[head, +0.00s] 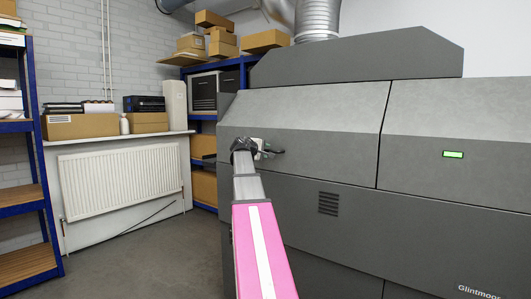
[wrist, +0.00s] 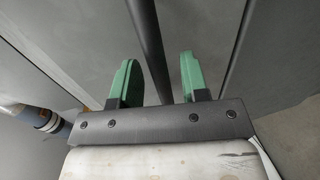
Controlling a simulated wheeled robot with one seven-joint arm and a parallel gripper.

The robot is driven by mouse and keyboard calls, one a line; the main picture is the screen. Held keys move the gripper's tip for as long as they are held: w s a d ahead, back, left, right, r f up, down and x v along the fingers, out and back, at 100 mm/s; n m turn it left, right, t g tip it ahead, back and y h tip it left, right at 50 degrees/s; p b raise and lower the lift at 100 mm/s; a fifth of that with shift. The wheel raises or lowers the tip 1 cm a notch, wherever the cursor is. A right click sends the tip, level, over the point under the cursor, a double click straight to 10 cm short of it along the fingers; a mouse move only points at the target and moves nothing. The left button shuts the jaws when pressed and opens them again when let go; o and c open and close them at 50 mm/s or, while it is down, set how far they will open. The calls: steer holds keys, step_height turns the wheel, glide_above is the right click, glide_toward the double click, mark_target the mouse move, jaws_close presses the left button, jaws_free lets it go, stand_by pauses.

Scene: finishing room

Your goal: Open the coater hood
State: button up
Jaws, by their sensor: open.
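The coater is the large grey machine, and its hood (head: 305,118) is the sloped left upper panel, which sits closed, flush with the body. A dark handle (head: 278,151) shows at the hood's lower edge, partly hidden by my gripper (head: 262,149). In the wrist view my gripper (wrist: 158,62) has its two green fingers spread apart. A dark bar (wrist: 147,35), which looks like the handle, runs between them with gaps on both sides. I cannot tell how deep the bar sits between the fingers.
A second panel (head: 455,140) with a lit green display adjoins the hood on the right. A grey duct cover (head: 360,57) and a silver duct (head: 317,18) stand above. Blue shelving (head: 203,128) is behind on the left. The floor (head: 155,250) at left is clear.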

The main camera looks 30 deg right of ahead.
steer(key=shift+w+d+f, duration=0.1)
steer(key=shift+d, duration=0.25)
